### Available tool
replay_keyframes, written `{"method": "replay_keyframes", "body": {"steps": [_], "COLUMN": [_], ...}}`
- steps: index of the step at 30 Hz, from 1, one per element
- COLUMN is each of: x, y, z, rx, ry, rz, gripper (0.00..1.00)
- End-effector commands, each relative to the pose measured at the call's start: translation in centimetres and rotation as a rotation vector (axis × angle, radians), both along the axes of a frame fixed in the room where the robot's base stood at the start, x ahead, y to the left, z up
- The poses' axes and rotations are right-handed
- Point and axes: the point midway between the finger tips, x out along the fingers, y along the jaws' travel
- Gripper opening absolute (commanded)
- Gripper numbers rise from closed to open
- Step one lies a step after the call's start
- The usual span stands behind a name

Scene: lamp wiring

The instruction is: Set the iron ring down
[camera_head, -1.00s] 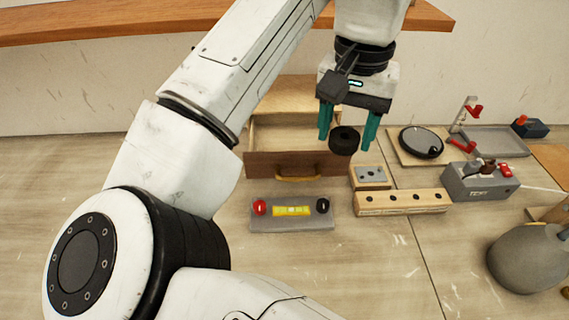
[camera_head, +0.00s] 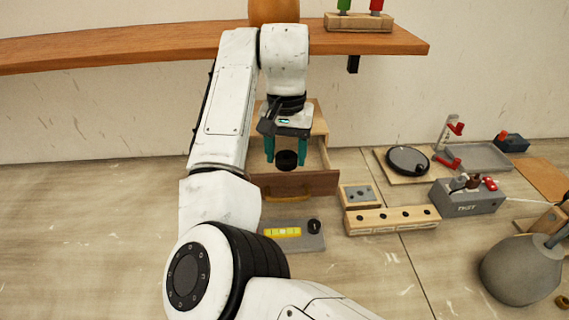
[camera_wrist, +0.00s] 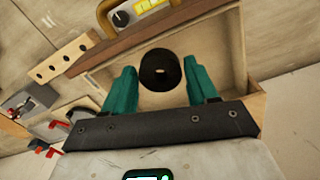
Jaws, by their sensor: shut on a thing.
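The iron ring (camera_head: 286,160) is a thick dark ring held between the teal fingers of my gripper (camera_head: 286,162). In the wrist view the ring (camera_wrist: 159,72) shows its small centre hole, between the two fingertips (camera_wrist: 161,75). My gripper is shut on it. Both hang over the open wooden drawer (camera_head: 305,183), whose pale inside (camera_wrist: 222,62) shows behind the ring in the wrist view. The visible part of the drawer floor is bare. I cannot tell exactly how high the ring is above it.
In front of the drawer lies a grey panel (camera_head: 305,243) with a yellow level and a black knob. To the right are a wooden block with holes (camera_head: 392,219), a small block (camera_head: 359,195), a round black disc (camera_head: 408,160) on a board and a grey test box (camera_head: 467,197). A shelf (camera_head: 150,52) runs above.

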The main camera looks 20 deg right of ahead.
Motion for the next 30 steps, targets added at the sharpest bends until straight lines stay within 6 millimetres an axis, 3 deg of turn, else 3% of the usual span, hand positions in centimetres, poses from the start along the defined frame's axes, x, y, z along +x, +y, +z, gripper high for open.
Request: {"method": "replay_keyframes", "body": {"steps": [7, 14, 26, 27, 30], "x": [1.4, 1.3, 1.2, 1.2, 1.2], "y": [-0.1, -0.1, -0.2, -0.2, -0.2], "z": [-1.4, -4.1, -4.6, -4.6, -4.6], "rx": [0.002, 0.002, 0.001, 0.001, 0.002], "ry": [0.000, -0.002, -0.002, -0.002, -0.002], "rz": [0.002, 0.000, 0.000, 0.000, 0.000], "gripper": [0.21, 0.21, 0.21, 0.62, 0.71]}}
